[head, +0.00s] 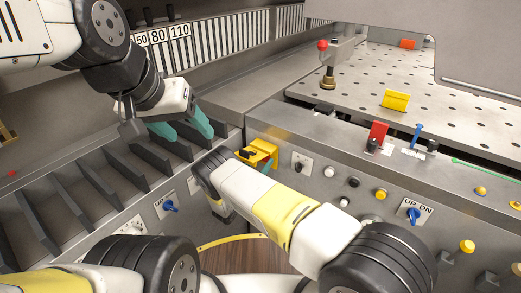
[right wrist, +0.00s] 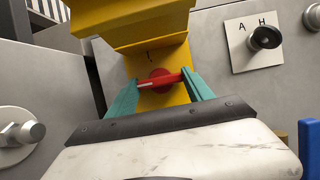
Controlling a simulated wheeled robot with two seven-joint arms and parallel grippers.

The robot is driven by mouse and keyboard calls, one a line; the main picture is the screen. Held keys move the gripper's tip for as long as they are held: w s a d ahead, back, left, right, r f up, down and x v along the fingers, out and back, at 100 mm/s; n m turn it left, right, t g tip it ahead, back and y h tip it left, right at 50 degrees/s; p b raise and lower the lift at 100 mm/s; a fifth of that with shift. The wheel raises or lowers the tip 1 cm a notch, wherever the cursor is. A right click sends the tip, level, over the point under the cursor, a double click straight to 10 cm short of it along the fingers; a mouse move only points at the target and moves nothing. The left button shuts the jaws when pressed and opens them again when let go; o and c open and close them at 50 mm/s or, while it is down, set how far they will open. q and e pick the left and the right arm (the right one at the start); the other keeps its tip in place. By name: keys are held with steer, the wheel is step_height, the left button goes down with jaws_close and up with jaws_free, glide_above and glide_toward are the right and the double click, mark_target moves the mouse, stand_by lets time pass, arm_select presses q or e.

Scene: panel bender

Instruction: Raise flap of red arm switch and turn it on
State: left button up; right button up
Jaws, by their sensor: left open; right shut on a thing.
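The red switch (right wrist: 161,79) is a round knob with a bar across it, set on a yellow housing (right wrist: 176,95) in the right wrist view. The yellow flap (right wrist: 130,28) stands raised above it. My right gripper (right wrist: 160,80) is shut on the red switch, with a teal finger at each end of the bar. In the head view the yellow housing (head: 262,147) shows past my right forearm, which hides most of the switch and gripper. My left gripper (head: 193,134) is open and empty, above the dark slotted rack to the left of the housing.
A selector knob marked A and H (right wrist: 264,38) sits right of the housing. Several buttons and a blue UP/DN knob (head: 413,214) line the front panel. Dark rack dividers (head: 100,184) stand below my left gripper. The perforated table (head: 440,87) lies behind, with a yellow block (head: 395,100).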

steer(key=m, duration=0.2)
steer(key=m+g+h, duration=0.1)
steer(key=shift+a+m, duration=0.2)
steer(key=shift+m, duration=0.2)
steer(key=m+g+h, duration=0.1)
steer(key=m, duration=0.1)
steer(key=m+g, duration=0.1)
steer(key=m, duration=0.1)
steer(key=shift+w+m+h, duration=0.1)
steer(key=shift+m+h, duration=0.2)
steer(key=shift+h, duration=0.1)
steer(key=o, duration=1.4)
steer(key=v, duration=0.7)
steer(key=shift+s+a+f, duration=0.1)
steer(key=shift+s+a, duration=0.15)
